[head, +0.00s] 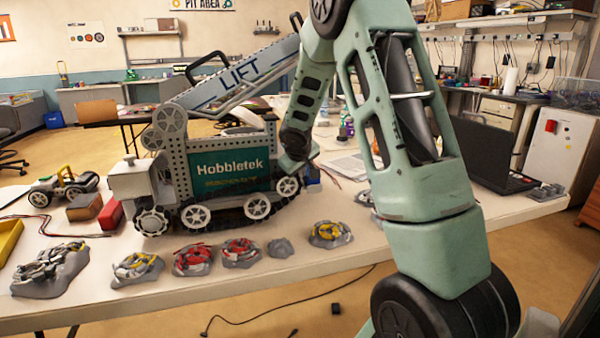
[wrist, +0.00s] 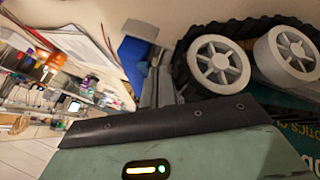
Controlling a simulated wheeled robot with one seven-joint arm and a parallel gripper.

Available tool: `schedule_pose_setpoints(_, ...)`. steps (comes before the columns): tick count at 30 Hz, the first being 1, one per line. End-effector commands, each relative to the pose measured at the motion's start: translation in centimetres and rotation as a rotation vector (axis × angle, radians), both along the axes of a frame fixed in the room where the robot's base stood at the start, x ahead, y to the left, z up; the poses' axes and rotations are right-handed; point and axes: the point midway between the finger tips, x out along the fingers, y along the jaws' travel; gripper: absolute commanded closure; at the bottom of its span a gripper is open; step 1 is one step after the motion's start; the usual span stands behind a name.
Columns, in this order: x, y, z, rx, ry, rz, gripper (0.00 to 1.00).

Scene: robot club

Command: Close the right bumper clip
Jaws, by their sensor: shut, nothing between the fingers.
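The tracked Hobbletek robot model (head: 232,168) stands on the table with its LIFT boom raised. A small blue part (head: 313,178) sits at its right end, partly hidden by my arm. The wrist view shows a blue part with a grey edge (wrist: 136,55) beside the model's wheels (wrist: 218,62). I cannot tell whether this is the right bumper clip or whether it is closed. My gripper (wrist: 160,82) shows in the wrist view as narrow grey fingers, shut and empty, close to the blue part. Contact cannot be told. In the head view the fingers are hidden.
Several small clamp-like parts on grey bases (head: 330,234) line the table's front edge. A red block (head: 111,215) and a yellow bin (head: 10,240) are at left. Papers (head: 348,165) and a black laptop (head: 490,155) lie to the right.

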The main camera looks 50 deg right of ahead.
Motion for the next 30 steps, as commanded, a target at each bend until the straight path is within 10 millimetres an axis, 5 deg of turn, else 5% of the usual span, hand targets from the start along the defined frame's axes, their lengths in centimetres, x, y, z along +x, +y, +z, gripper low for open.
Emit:
schedule_pose_setpoints(24,-0.7,-1.2,0.2,0.0,0.001,0.0,1.0)
schedule_pose_setpoints(30,-1.1,-2.0,0.6,0.002,0.003,0.116,1.0)
